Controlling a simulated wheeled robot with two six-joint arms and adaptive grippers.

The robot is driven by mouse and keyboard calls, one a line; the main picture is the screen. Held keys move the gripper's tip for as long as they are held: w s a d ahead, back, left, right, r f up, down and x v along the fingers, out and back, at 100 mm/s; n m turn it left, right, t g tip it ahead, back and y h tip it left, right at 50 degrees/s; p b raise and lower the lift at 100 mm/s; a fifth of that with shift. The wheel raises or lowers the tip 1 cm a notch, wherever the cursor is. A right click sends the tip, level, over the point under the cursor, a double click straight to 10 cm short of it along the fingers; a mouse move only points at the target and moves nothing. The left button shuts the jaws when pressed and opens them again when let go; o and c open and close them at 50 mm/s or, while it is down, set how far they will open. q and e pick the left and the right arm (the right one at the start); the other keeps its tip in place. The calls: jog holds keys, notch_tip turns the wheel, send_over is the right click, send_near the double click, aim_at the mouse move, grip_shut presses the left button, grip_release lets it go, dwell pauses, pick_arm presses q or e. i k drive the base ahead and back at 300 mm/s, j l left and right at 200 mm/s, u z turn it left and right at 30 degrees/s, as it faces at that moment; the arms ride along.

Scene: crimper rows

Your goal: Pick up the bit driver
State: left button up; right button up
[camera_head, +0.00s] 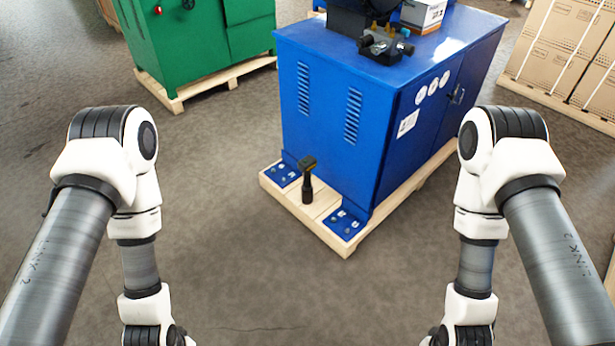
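I cannot identify the bit driver with certainty. A black T-shaped object (308,179) stands upright on the front end of a wooden pallet, between two blue brackets, and may be a tool or part of the machine. Another dark, knobbed object (386,47) lies on top of the blue cabinet near its front edge; its details are too small to tell. My two arms reach down at the left and right of the view. Both grippers are below the picture's lower edge and hidden.
The blue cabinet (335,115) stands on its wooden pallet (333,238) ahead of me. A green machine (205,40) on a pallet is at the back left. Strapped cardboard boxes (565,50) are at the right. The grey floor (290,290) between my arms is clear.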

aim_at(309, 163)
jog(key=i+j+z, duration=0.15)
jog(key=i+j, duration=0.35)
jog(key=i, duration=0.15)
jog(key=i+j+z, duration=0.1)
jog(key=i+j, duration=0.5)
jog(key=i+j+z, duration=0.15)
jog(key=i+j, duration=0.4)
jog(key=i+j+z, duration=0.15)
jog(key=i+j, duration=0.4)
jog(key=j, duration=0.25)
